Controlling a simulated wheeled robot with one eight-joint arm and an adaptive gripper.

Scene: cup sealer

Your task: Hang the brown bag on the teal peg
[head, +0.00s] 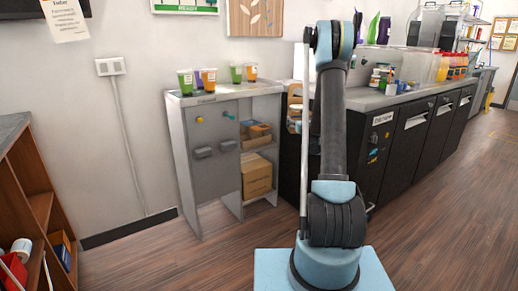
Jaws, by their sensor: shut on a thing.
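A small teal-blue peg (229,115) sticks out of the grey front panel of a narrow cabinet (214,155), left of centre. A yellow peg (199,119) is to its left on the same panel. Nothing can be seen hanging on either peg. I cannot make out a brown bag in this view. My arm stands upright at right of centre, with its upper joint near the top edge. My gripper is not visible, so its place relative to the peg cannot be told.
Colourful cups (208,79) stand on the cabinet top, and cardboard boxes (257,172) fill its open shelves. A long dark counter (410,130) runs along the right. A brown shelf unit (40,205) is at left. Wooden floor (180,255) in front of the cabinet is clear.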

